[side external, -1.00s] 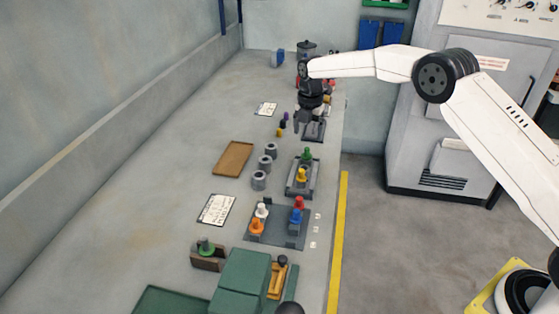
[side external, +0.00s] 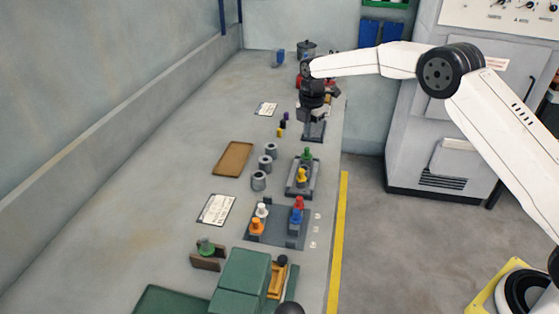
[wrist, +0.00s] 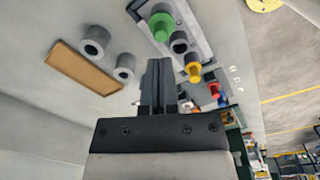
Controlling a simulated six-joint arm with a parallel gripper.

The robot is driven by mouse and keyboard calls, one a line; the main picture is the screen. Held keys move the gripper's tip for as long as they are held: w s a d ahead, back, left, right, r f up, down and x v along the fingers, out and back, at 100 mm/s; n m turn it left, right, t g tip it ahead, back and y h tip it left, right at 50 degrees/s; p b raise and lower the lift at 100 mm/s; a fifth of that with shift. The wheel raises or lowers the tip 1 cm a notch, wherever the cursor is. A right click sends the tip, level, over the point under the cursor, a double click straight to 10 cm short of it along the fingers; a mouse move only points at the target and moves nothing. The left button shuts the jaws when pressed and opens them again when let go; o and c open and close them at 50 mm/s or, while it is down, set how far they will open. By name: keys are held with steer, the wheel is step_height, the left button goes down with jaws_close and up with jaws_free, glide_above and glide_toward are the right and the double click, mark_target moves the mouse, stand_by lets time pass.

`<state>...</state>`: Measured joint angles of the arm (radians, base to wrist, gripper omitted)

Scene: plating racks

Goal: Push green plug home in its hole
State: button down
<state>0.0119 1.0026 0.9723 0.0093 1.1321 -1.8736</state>
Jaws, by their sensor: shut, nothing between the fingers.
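The green plug (side external: 307,155) stands upright at the far end of a small grey rack (side external: 290,191); how deep it sits in its hole cannot be told. It also shows near the top of the wrist view (wrist: 161,26). A yellow plug (side external: 301,175) stands nearer in the same rack. In the wrist view, a grey collar with a dark opening (wrist: 180,46) lies between green and yellow (wrist: 193,70). My gripper (side external: 312,120) is beyond the rack and above the bench, apart from the green plug. Its fingers (wrist: 158,66) are shut and empty.
Several grey rings (side external: 265,163) and a brown tray (side external: 233,158) lie left of the rack. A nearer plate (side external: 276,233) bears white, orange, red and blue plugs. The left bench is mostly clear.

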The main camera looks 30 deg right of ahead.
mark_target(308, 149)
steer(key=m, duration=0.5)
steer(key=shift+s+r+t, duration=0.2)
steer(key=shift+r+t, duration=0.05)
steer(key=shift+t, duration=0.15)
steer(key=m, duration=0.5)
steer(key=s+m+t, duration=0.1)
steer(key=m, duration=0.3)
steer(key=s+r+m+t, duration=0.1)
steer(key=m, duration=0.4)
steer(key=shift+d+r+m, duration=0.1)
steer(key=shift+d+m, duration=0.1)
steer(key=shift+m, duration=0.1)
steer(key=shift+w+f, duration=0.1)
steer(key=shift+f, duration=0.1)
steer(key=shift+x, duration=2.85)
steer(key=shift+a, duration=0.15)
steer(key=shift+f, duration=0.35)
